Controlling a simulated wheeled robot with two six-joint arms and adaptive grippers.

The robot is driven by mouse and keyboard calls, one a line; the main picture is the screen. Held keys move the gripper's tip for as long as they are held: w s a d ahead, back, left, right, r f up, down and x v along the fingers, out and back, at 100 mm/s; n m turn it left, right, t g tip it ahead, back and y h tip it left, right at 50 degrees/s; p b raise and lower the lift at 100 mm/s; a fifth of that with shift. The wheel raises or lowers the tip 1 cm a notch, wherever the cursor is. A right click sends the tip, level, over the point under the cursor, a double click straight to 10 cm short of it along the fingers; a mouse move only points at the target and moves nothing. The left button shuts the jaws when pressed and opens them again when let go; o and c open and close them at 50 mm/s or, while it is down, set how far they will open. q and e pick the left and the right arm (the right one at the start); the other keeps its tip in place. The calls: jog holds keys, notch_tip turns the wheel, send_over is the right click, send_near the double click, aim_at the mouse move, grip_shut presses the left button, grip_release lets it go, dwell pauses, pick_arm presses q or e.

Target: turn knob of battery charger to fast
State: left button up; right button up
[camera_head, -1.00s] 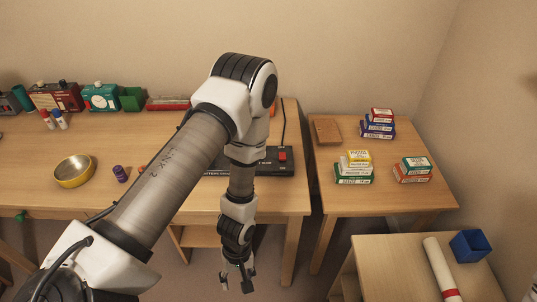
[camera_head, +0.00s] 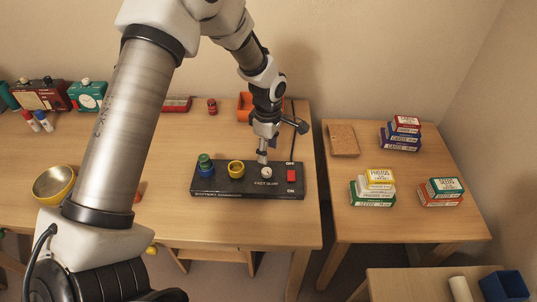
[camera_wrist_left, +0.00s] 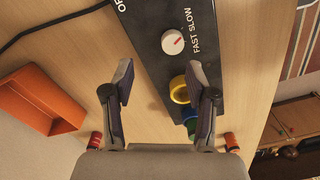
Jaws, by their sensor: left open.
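The black battery charger (camera_head: 222,186) lies on the desk. Its white round knob (camera_head: 266,172) is near the FAST and SLOW lettering. In the left wrist view the knob (camera_wrist_left: 172,42) has a red mark on the side toward that lettering; I cannot tell exactly which word it points at. My left gripper (camera_head: 262,157) points down just behind the knob, apart from it as far as I can see. In the left wrist view the gripper (camera_wrist_left: 161,90) is open with nothing between its fingers, and the knob lies beyond the fingertips. My right gripper is not in view.
On the charger are a red switch (camera_head: 291,176), a yellow ring-shaped piece (camera_head: 236,169) and a green-and-blue piece (camera_head: 205,164). An orange bin (camera_head: 245,106) stands behind. A brass-coloured bowl (camera_head: 53,183) is at left. Boxes stand on the right table (camera_head: 400,221).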

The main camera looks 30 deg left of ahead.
aim_at(266, 169)
pick_arm(q)
jog(key=shift+s+d+f, duration=0.3)
jog(key=shift+s+f, duration=0.1)
jog(key=shift+s, duration=0.25)
jog(key=shift+s+d+f, duration=0.25)
jog(key=shift+s+f, duration=0.1)
jog(key=shift+s, duration=0.25)
jog(key=f, duration=0.3)
jog(key=w+f, duration=0.1)
jog(key=f, duration=0.1)
jog(key=shift+a+f+p, duration=0.2)
jog(key=shift+a+p, duration=0.15)
jog(key=shift+s+d+r, duration=0.2)
jog(key=shift+s+r, duration=0.05)
jog(key=shift+r, duration=0.05)
grip_shut()
